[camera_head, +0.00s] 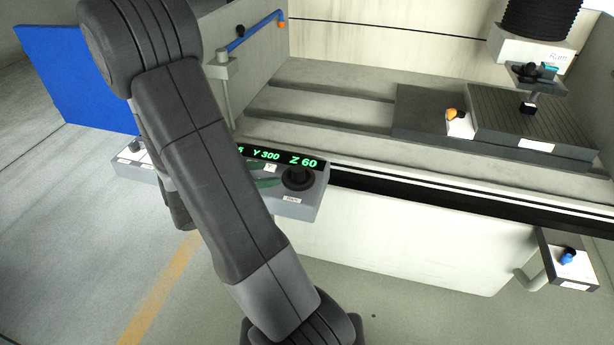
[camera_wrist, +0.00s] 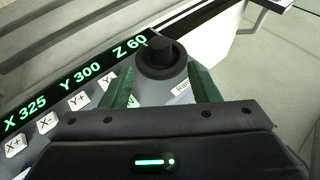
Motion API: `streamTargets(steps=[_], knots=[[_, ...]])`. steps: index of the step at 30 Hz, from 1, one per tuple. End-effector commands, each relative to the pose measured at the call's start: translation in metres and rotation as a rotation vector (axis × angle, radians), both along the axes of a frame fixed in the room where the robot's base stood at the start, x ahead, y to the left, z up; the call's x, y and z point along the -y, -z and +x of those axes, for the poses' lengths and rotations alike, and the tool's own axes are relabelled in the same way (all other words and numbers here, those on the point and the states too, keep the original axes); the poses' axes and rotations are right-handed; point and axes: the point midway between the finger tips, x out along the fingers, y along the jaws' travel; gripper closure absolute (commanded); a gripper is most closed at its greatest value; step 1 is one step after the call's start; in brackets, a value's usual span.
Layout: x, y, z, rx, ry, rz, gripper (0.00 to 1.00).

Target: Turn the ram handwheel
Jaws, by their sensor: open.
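The ram handwheel (camera_head: 298,178) is a black round wheel with a raised knob, on the right end of the grey control panel (camera_head: 318,205). In the wrist view the handwheel (camera_wrist: 162,58) sits just beyond my gripper (camera_wrist: 162,86). The green fingers are spread apart, one on each side of the wheel's near edge; I cannot tell whether they touch it. A label partly reading "Ram" (camera_wrist: 182,88) lies beside the right finger. In the head view my arm hides part of the panel, and a green finger (camera_head: 268,183) shows left of the wheel.
The panel display (camera_wrist: 80,80) reads X 325, Y 300, Z 60. Keys such as X+ (camera_wrist: 16,145) and Y+ (camera_wrist: 77,101) lie left of my gripper. The machine's ram head (camera_head: 530,50) stands over a dark table block (camera_head: 540,115). A small shelf (camera_head: 575,275) juts out at right.

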Motion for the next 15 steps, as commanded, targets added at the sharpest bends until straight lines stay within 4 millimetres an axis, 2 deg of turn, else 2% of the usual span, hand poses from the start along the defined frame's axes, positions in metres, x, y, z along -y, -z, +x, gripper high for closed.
streamTargets(steps=[15], knots=[[0.054,0.026,0.036,-0.002,0.01,-0.001,0.45]])
